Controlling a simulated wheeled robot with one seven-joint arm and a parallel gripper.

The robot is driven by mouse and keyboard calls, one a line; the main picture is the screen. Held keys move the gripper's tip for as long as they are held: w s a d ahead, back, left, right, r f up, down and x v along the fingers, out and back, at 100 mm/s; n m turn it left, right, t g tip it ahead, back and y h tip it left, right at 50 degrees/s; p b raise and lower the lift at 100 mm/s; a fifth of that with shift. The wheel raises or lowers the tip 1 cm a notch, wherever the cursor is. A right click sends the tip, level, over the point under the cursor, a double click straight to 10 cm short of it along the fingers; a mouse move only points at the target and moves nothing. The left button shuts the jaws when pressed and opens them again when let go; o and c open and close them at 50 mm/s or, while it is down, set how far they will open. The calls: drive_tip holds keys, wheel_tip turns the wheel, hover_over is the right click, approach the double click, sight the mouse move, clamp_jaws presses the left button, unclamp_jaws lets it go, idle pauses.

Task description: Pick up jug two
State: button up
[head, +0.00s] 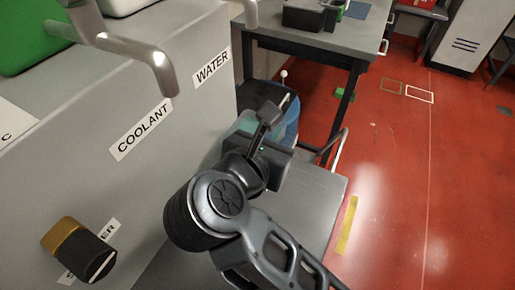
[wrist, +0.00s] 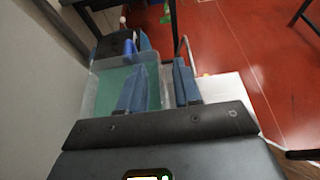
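A clear jug-like container (wrist: 100,88) with green-tinted contents is in the wrist view, in front of my gripper. It shows partly in the head view (head: 238,130), beside the grey cabinet and largely behind my arm. No number is readable on it, so I cannot tell whether it is jug two. My gripper (wrist: 160,72) has its two blue fingers apart. The left finger overlaps the container in the picture, and the right finger is just past its right wall. I cannot tell whether either touches it. In the head view my gripper (head: 268,114) points away toward the workbench.
The grey cabinet (head: 190,120) with WATER and COOLANT labels and metal taps (head: 155,65) stands at left. A low grey surface (head: 315,195) lies right of my arm. A workbench (head: 325,38) and a dark-topped blue object (head: 285,120) are beyond. Red floor at right is mostly clear.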

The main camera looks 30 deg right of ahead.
drive_tip(key=shift+c, duration=0.4)
clamp_jaws()
drive_tip(key=shift+r, duration=0.15)
idle(0.7)
